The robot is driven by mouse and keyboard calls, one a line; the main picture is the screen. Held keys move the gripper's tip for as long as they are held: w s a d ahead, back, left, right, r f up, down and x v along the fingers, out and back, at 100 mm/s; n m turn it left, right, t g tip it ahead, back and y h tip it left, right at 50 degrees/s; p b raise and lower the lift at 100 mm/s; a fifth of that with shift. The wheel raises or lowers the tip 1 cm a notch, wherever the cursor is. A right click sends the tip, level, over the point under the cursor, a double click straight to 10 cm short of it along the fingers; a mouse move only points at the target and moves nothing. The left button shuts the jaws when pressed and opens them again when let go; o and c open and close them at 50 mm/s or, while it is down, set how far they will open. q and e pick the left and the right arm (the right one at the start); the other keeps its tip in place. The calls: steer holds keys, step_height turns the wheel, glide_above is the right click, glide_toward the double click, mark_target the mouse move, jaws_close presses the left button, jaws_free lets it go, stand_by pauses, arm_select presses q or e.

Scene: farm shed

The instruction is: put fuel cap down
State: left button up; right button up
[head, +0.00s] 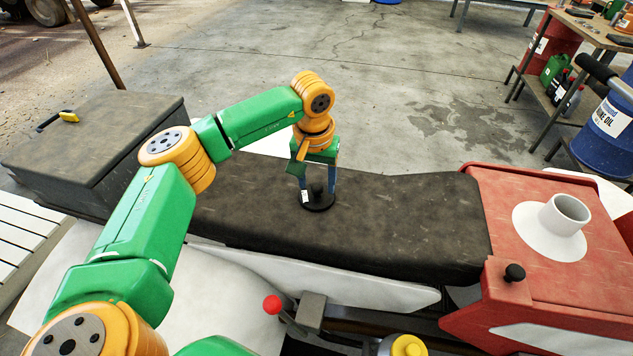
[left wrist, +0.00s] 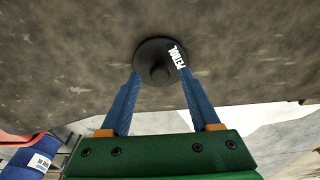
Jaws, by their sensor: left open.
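The black fuel cap (head: 319,201) is a round disc with a raised knob and a white label. It lies on the dark seat (head: 400,215) of the red vehicle. It also shows in the left wrist view (left wrist: 158,60), label towards the right. My left gripper (head: 317,186) points down over the cap, its blue fingers open on either side of the knob. In the left wrist view the fingertips (left wrist: 158,76) are apart, with gaps to the knob. The white filler neck (head: 567,214) stands open on the red body at the right. My right gripper is not in view.
A dark box (head: 95,140) stands at the left end of the seat. A red-knobbed lever (head: 272,304) and a small black knob (head: 515,272) stick up in front. A blue oil drum (head: 603,130) and a workbench (head: 590,30) stand at the right. The seat around the cap is clear.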

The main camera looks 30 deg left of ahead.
mark_target(315, 201)
arm_select(q)
step_height(315, 201, up, 11)
steer(key=s, duration=0.1)
steer(key=shift+s+d, duration=0.15)
steer(key=shift+r, duration=0.2)
